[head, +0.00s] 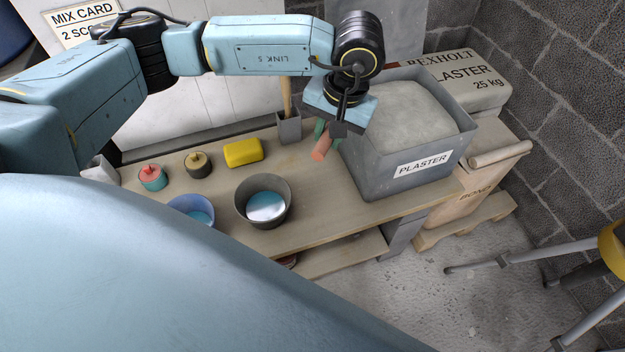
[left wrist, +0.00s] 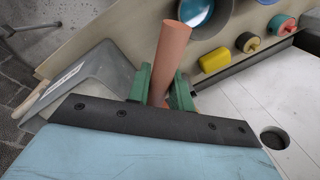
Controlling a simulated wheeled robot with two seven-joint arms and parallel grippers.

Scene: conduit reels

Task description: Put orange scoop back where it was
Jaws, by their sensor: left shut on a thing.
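My left gripper (head: 328,132) is shut on the orange scoop (head: 321,149), just left of the plaster bin and above the workbench. Only the scoop's round orange handle shows clearly; its other end is hidden by the gripper. In the left wrist view the orange scoop (left wrist: 171,55) stands out between the green fingers of the left gripper (left wrist: 163,88). The grey plaster bin (head: 372,178), labelled PLASTER, holds pale powder and stands at the bench's right end; it also shows in the left wrist view (left wrist: 98,78). My right gripper is not in view.
A dark bucket (head: 240,212) with pale blue inside, a blue bowl (head: 178,203), a yellow block (head: 243,152) and two small round pots stand on the workbench (head: 325,213). A grey holder (head: 289,131) with a wooden handle is at the back. A tripod (head: 500,260) stands right.

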